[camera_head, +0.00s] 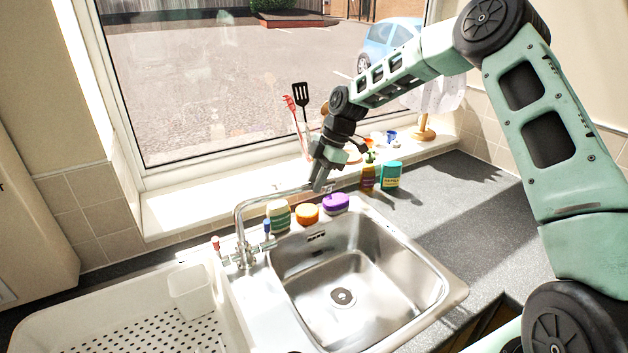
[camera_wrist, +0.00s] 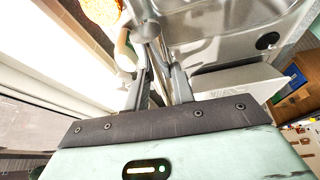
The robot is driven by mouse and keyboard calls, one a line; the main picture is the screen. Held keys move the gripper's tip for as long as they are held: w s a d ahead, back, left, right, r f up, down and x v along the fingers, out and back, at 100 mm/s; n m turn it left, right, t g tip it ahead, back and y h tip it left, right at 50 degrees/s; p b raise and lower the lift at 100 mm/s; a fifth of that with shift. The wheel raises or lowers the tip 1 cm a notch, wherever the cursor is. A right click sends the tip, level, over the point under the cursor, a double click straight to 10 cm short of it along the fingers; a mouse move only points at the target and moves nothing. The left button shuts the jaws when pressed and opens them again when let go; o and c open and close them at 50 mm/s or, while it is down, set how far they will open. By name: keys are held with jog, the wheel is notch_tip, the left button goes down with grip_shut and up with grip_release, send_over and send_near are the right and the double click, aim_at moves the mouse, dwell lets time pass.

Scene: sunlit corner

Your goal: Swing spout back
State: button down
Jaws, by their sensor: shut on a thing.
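The chrome tap spout (camera_head: 275,196) rises from the tap base at the sink's back left and bends over to the right, along the sink's back edge. My gripper (camera_head: 318,184) reaches down from the window side and is shut on the spout near its free end. In the wrist view my gripper's two fingers (camera_wrist: 160,75) stand either side of the metal spout (camera_wrist: 147,32). The exact contact is partly hidden by the fingers. The tap base (camera_head: 243,255) has a red-topped handle and a blue-topped handle.
The steel sink bowl (camera_head: 345,270) is empty. Green, orange and purple-lidded containers (camera_head: 307,214) stand close behind the bowl, under the spout. Bottles (camera_head: 390,175) stand right of my gripper. A white drainer tray (camera_head: 90,318) lies at left. The right counter (camera_head: 465,225) is clear.

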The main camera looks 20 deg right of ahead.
jog(key=c, duration=1.2)
grip_release()
jog(key=b+v, duration=0.4)
jog(key=v, duration=1.3)
jog(key=shift+r+b, duration=0.3)
jog(key=shift+b, duration=0.05)
